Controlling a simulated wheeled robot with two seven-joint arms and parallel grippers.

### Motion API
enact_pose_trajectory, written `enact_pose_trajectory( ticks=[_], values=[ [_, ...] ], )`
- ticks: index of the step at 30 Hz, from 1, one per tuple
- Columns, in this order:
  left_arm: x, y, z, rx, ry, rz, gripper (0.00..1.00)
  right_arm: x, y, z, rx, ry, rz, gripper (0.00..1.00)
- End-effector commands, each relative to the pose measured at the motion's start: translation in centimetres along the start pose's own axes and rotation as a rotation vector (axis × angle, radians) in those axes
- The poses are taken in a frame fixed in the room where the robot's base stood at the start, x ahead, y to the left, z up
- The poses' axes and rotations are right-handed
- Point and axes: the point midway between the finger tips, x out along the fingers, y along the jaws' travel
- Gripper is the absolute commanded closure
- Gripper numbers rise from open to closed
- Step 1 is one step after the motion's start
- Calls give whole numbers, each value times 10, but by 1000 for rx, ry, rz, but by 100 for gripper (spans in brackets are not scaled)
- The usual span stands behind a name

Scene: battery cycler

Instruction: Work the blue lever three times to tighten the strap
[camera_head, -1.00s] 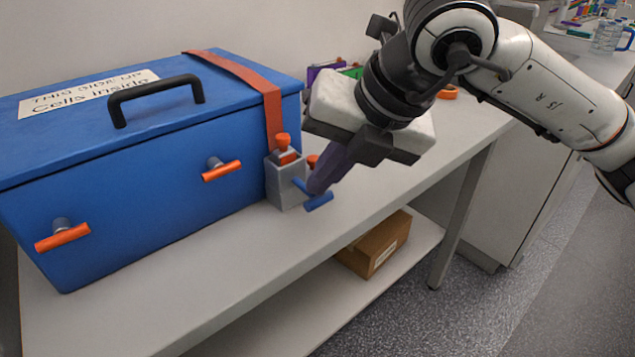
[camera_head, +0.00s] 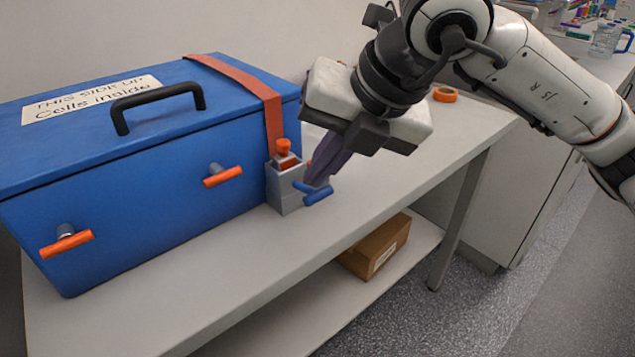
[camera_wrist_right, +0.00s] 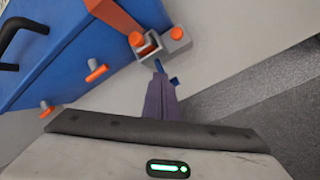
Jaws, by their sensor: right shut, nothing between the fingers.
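The blue lever (camera_head: 317,193) is a short T-shaped handle at the front of the grey ratchet block (camera_head: 287,187), low by the right end of the blue case. It also shows in the right wrist view (camera_wrist_right: 174,81). An orange strap (camera_head: 273,118) runs over the case lid and down into the block beside an orange knob (camera_head: 283,147). My right gripper (camera_head: 315,183) is shut, with dark purple fingers and nothing between them. Its tips are at the lever, just behind its crossbar; I cannot tell whether they touch. My left gripper is out of view.
The blue case (camera_head: 150,185) has a black handle (camera_head: 160,103) and two orange T-knobs on its front. It stands on a grey bench (camera_head: 375,190). A cardboard box (camera_head: 376,247) sits on the shelf below. An orange ring (camera_head: 445,95) lies behind my right arm.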

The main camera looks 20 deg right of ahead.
Motion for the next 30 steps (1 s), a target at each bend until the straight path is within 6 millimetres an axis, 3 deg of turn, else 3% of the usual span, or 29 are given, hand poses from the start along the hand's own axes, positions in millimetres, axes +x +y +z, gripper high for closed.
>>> enact_pose_trajectory(
  ticks=[18,30],
  values=[
    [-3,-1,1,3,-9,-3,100,-11,8,8,0,-1,1,100],
    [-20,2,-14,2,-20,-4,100,-39,27,27,-1,-1,1,100]
  ],
)
